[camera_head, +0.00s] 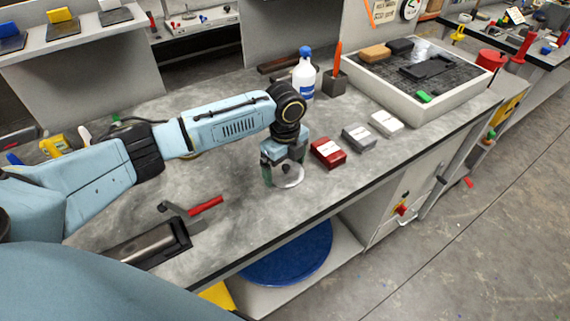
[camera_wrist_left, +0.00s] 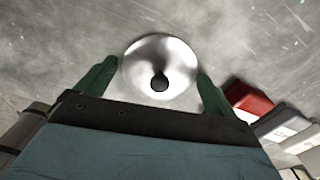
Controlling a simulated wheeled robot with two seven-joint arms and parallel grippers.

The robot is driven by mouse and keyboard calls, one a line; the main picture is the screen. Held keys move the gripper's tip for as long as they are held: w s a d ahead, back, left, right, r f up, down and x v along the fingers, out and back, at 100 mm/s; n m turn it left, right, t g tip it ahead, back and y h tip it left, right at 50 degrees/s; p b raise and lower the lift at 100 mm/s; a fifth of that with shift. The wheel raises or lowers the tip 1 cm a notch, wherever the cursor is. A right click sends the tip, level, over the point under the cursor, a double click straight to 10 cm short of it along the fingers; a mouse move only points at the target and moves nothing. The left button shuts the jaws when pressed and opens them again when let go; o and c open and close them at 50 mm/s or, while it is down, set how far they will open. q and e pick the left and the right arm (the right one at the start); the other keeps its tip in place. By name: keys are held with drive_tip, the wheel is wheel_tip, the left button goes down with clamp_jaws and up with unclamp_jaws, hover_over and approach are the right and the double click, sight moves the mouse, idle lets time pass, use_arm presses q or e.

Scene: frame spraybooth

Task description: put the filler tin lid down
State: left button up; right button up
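The filler tin lid (camera_head: 289,176) is a round, shiny silver disc with a small dark spot near its middle. In the left wrist view the lid (camera_wrist_left: 160,55) lies between two dark green fingers, which meet its opposite edges. My left gripper (camera_head: 285,172) points down over the front part of the grey workbench and is shut on the lid. The wrist view also shows this gripper (camera_wrist_left: 158,68). The lid is low and near the bench top; I cannot tell whether it touches it. My right gripper is not in view.
Red (camera_head: 327,152), grey (camera_head: 359,137) and white (camera_head: 386,123) boxes stand right of the gripper. A white bottle (camera_head: 303,78) stands behind. A red-handled tool (camera_head: 205,206) and a metal holder (camera_head: 150,245) lie front left. The bench edge is close in front.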

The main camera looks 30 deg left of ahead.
sight(285, 165)
use_arm(q)
drive_tip(key=shift+o, duration=0.3)
wheel_tip(285, 165, up, 12)
drive_tip(key=p, duration=0.1)
drive_tip(key=shift+r, duration=0.2)
idle(0.5)
